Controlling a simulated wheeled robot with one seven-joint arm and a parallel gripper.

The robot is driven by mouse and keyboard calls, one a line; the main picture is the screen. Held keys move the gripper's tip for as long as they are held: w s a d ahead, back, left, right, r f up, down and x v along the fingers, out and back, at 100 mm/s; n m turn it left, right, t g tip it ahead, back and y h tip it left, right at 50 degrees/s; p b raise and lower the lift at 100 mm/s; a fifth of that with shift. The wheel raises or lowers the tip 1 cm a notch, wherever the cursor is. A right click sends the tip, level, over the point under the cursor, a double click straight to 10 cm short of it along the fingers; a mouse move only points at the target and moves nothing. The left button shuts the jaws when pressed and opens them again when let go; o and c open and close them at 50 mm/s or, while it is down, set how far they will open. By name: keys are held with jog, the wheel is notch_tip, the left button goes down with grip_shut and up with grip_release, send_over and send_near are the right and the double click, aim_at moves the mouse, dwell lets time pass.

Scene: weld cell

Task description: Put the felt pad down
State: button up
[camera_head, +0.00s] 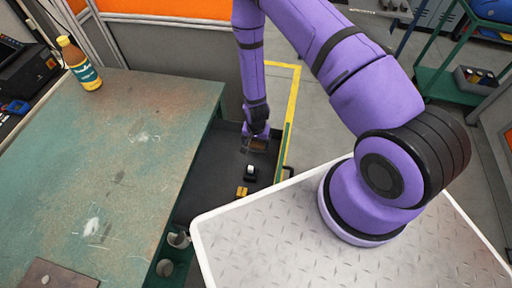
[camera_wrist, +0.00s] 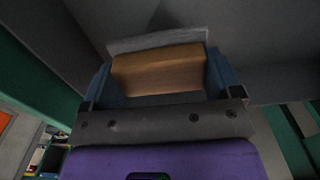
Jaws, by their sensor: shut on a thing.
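My gripper (camera_wrist: 160,85) is shut on the felt pad (camera_wrist: 158,70), a tan, wood-coloured block with a grey layer along its far edge. The blue-grey fingers press on its left and right sides. In the head view, my gripper (camera_head: 257,141) reaches down over a dark, low surface beside the green table, and the pad (camera_head: 257,146) shows as a small brown patch under it. I cannot tell whether the pad touches the surface below.
On the dark low surface (camera_head: 215,190) are a small black-and-white item (camera_head: 250,172) and a yellow block (camera_head: 241,191). Grey cups (camera_head: 178,238) stand nearer me. The worn green table (camera_head: 120,150) is left, with a bottle (camera_head: 82,66) at its back.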

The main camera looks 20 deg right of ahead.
aim_at(256, 147)
jog(key=shift+f, duration=2.15)
jog(key=o, duration=0.7)
jog(key=shift+f, duration=0.1)
notch_tip(256, 147, up, 12)
jog(key=shift+r, duration=0.15)
